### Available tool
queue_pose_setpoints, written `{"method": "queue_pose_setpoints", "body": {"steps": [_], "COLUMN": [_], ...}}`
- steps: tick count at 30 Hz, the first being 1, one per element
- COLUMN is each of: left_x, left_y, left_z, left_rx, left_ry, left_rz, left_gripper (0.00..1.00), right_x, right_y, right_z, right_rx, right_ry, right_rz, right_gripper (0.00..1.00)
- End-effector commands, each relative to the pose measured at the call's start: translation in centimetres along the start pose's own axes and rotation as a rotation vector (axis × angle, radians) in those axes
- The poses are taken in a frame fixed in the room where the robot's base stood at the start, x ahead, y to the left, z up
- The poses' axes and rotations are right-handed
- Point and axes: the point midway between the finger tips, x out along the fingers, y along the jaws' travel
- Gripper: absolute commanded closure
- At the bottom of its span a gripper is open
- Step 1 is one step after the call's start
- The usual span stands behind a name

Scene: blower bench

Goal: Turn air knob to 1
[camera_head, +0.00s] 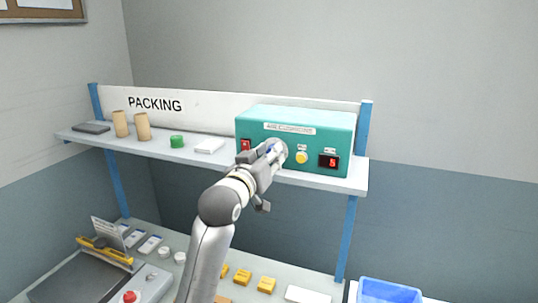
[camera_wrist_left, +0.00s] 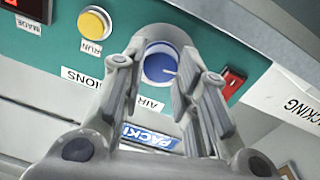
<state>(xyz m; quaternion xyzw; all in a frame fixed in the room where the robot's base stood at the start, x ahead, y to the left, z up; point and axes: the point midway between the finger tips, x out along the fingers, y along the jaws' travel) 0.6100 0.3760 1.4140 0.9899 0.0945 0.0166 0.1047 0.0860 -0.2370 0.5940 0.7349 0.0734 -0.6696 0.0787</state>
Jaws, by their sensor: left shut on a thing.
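The air knob (camera_wrist_left: 160,64) is a round blue dial with a white pointer line on the front of a teal box (camera_head: 300,122). The word AIR is printed beside it in the left wrist view. My left gripper (camera_head: 274,153) reaches up to the box front. In the left wrist view its two fingers (camera_wrist_left: 160,70) stand on either side of the knob, shut on it. In the head view the gripper hides the knob's face. The number marks around the knob are too small to read. My right gripper is not in view.
On the box front are a red switch (camera_head: 245,145), a yellow RUN button (camera_head: 302,157) and a red display (camera_head: 329,161) that seems to read 5. The shelf (camera_head: 215,158) holds cardboard tubes and a green roll (camera_head: 177,141). A blue bin (camera_head: 390,291) stands lower right.

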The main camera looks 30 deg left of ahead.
Motion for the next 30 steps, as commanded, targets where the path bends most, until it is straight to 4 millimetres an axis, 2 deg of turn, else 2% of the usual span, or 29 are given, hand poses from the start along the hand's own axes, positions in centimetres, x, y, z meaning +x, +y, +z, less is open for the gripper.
{"method": "queue_pose_setpoints", "body": {"steps": [1,17,18,22,30], "left_x": [-0.05,-0.07,-0.07,-0.05,-0.03], "left_y": [0.0,0.01,0.01,0.02,0.03], "left_z": [-0.65,-0.7,-0.68,-0.48,-0.24], "left_rx": [-0.01,-0.027,-0.027,-0.027,-0.027], "left_ry": [0.016,0.019,0.018,0.013,0.007], "left_rz": [0.0,0.001,0.001,0.001,0.001], "left_gripper": [0.96,0.96,0.67,0.5,0.5], "right_x": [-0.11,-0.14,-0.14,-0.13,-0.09], "right_y": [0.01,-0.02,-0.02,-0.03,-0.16], "right_z": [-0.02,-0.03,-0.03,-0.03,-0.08], "right_rx": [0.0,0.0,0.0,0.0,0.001], "right_ry": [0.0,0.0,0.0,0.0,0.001], "right_rz": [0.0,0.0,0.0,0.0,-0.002], "right_gripper": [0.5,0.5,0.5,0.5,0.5]}}
